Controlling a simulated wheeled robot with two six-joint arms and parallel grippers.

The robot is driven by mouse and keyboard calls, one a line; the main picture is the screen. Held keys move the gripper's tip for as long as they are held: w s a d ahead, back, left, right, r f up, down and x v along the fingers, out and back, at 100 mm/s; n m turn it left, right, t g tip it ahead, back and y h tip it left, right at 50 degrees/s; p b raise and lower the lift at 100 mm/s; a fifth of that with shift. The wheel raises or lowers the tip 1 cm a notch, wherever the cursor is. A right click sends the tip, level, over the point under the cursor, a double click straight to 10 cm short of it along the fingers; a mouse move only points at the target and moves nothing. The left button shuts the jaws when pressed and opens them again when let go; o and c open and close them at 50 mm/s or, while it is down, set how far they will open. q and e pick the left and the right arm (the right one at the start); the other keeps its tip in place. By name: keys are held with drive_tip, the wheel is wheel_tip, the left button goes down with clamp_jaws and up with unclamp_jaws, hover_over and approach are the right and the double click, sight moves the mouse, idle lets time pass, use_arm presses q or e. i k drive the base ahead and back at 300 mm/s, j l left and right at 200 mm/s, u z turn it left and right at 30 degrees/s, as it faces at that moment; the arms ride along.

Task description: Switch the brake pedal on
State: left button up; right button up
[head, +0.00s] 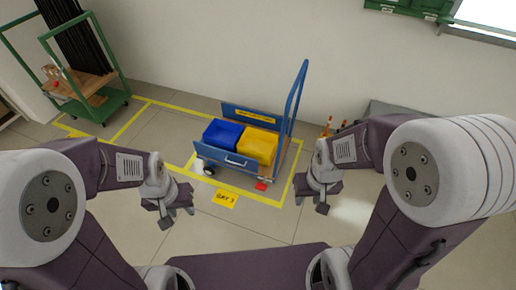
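A small red pedal (261,186) sticks out low at the near right corner of a blue cart (222,156), close to the floor. The picture is too small to tell its position. My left gripper (178,215) is left of the pedal and nearer to me, over the floor, with its fingers apart and empty. My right gripper (311,201) is to the right of the pedal, with its fingers apart and empty. Neither touches the cart.
The cart carries a blue bin (222,134) and a yellow bin (257,145), and has a tall blue handle (297,92) on its right. Yellow floor tape surrounds it, with a yellow label (225,199) in front. A green rack (100,100) with dark rods stands at left. The near floor is clear.

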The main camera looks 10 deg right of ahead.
sight(262, 186)
drive_tip(key=i+j+u, duration=0.1)
drive_tip(key=i, duration=0.55)
drive_tip(key=i+j, duration=0.1)
drive_tip(key=i, duration=0.55)
drive_tip(key=j+u, duration=0.05)
